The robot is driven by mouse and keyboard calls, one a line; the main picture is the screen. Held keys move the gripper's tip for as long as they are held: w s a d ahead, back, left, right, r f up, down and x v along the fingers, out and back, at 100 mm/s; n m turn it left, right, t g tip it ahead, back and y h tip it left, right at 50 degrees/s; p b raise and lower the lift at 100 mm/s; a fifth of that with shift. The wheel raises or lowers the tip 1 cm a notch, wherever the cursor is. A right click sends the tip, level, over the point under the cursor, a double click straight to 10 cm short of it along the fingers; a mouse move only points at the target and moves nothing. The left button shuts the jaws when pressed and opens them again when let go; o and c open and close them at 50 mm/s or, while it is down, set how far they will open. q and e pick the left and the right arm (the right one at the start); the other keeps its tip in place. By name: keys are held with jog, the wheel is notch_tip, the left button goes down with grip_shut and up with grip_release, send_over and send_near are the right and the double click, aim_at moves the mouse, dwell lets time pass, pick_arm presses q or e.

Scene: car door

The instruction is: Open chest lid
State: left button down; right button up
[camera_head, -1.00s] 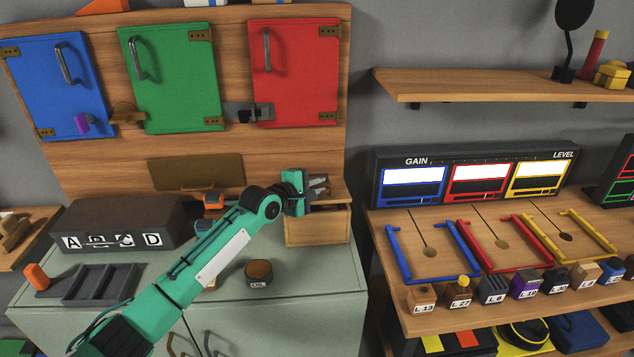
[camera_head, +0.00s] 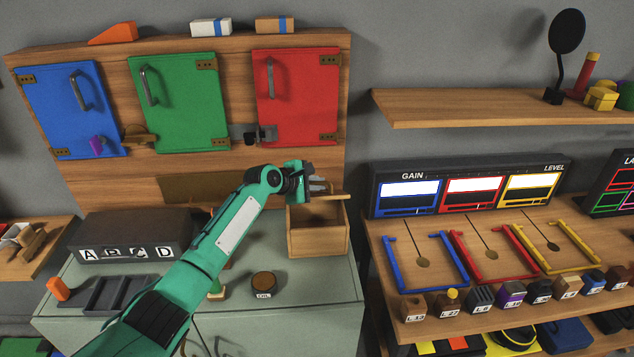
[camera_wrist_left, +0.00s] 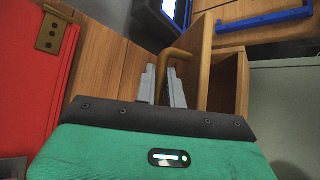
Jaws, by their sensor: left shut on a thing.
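The chest is a small wooden box (camera_head: 318,243) at the right end of the grey-green cabinet top. Its lid (camera_head: 335,197) is lifted off the front rim, and the dark inside of the box shows below it. My left gripper (camera_head: 320,187) is just above the lid. In the left wrist view, the fingers (camera_wrist_left: 163,86) are shut on a bent brass handle (camera_wrist_left: 178,53) beside the wooden lid and box panels (camera_wrist_left: 228,80). The gripper hides part of the lid. My right gripper is in no view.
Blue (camera_head: 70,108), green (camera_head: 180,105) and red (camera_head: 297,98) doors hang on the wooden board behind. A dark lettered box (camera_head: 130,235), a tray (camera_head: 112,293) and a round OIL tin (camera_head: 263,282) stand on the cabinet. A shelf with coloured frames (camera_head: 425,262) stands right.

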pick_arm(q)
jog(key=shift+w+r+p, duration=0.25)
jog(key=shift+p, duration=0.05)
dwell(0.4)
jog(key=c, duration=1.8)
grip_release()
jog(key=shift+o, duration=0.2)
jog(key=shift+a, duration=0.1)
jog(key=b+v, duration=0.2)
jog(key=v, duration=1.1)
jog(key=shift+a+r+g, duration=0.25)
jog(key=shift+a+g, duration=0.05)
